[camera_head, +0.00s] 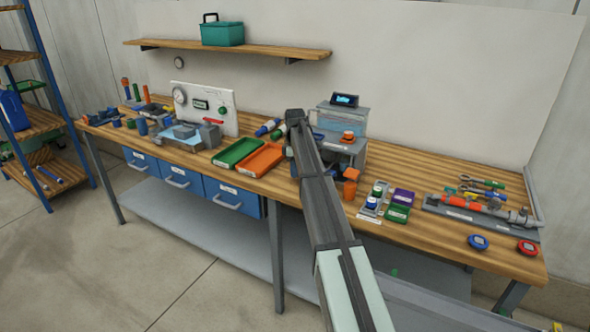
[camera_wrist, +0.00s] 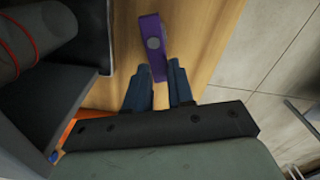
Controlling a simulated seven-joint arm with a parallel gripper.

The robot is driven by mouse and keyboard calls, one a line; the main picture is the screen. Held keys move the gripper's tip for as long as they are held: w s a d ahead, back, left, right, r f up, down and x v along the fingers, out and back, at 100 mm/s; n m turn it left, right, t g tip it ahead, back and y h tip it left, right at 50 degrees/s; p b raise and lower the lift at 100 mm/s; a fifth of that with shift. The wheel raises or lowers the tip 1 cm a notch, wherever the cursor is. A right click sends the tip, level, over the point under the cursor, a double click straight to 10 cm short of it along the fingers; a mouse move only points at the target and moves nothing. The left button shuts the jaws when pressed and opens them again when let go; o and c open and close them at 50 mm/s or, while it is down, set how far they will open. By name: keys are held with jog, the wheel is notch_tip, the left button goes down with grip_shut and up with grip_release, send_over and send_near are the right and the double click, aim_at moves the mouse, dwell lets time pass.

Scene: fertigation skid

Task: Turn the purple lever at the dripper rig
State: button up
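The purple lever (camera_wrist: 152,38) shows in the wrist view as a flat bar with a round grey spot, over the wooden bench. Its lower end lies between the two dark blue fingertips of my gripper (camera_wrist: 160,76). The fingers stand a narrow gap apart, about the lever's width, and appear to touch it on both sides. In the head view my arm reaches over the bench, and its end (camera_head: 296,122) is beside a grey unit with a small display (camera_head: 344,100). The lever and my fingertips are hidden there, and I cannot tell which parts make up the dripper rig.
A green tray (camera_head: 217,152) and an orange tray (camera_head: 248,171) lie left of my arm. An orange cup (camera_head: 349,191) and a small purple box (camera_head: 403,196) stand to the right. A pipe assembly (camera_head: 480,210) is at the bench's right end. A dark body fills the wrist view's left side.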

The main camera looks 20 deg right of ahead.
jog(key=o, duration=0.4)
notch_tip(320, 180, up, 14)
dwell(0.7)
jog(key=shift+f, duration=0.1)
